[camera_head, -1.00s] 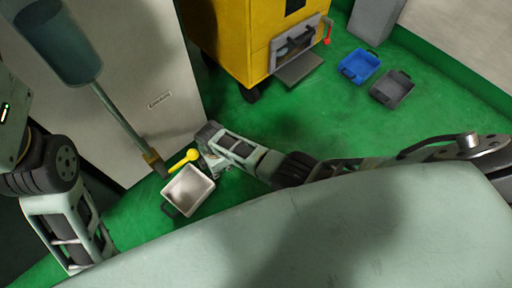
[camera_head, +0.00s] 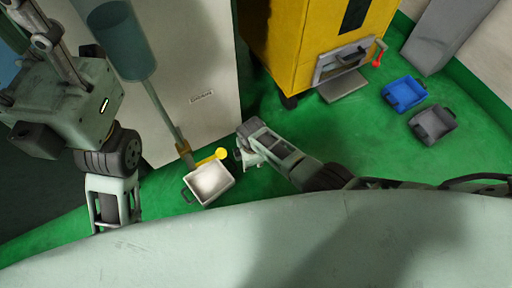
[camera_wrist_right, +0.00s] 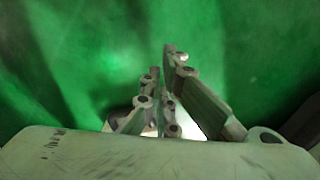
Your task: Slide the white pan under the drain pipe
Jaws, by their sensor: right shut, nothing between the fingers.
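The white pan (camera_head: 209,185) lies on the green floor in the head view, a dark handle at its left. The drain pipe (camera_head: 164,115) runs down from a translucent cylinder (camera_head: 121,40) to a brass fitting with a yellow lever (camera_head: 212,157). The pipe's lower end is at the pan's far edge in the picture; I cannot tell whether it is over the pan. My right gripper (camera_head: 248,160) is low, right of the pan, seemingly apart from it. Its fingers (camera_wrist_right: 165,105) are shut and empty in the right wrist view.
A white cabinet (camera_head: 200,75) stands behind the pipe. A yellow machine (camera_head: 300,45) with a grey flap stands farther right. A blue tray (camera_head: 404,94) and a dark grey tray (camera_head: 433,124) lie on the floor at right. The floor between is clear.

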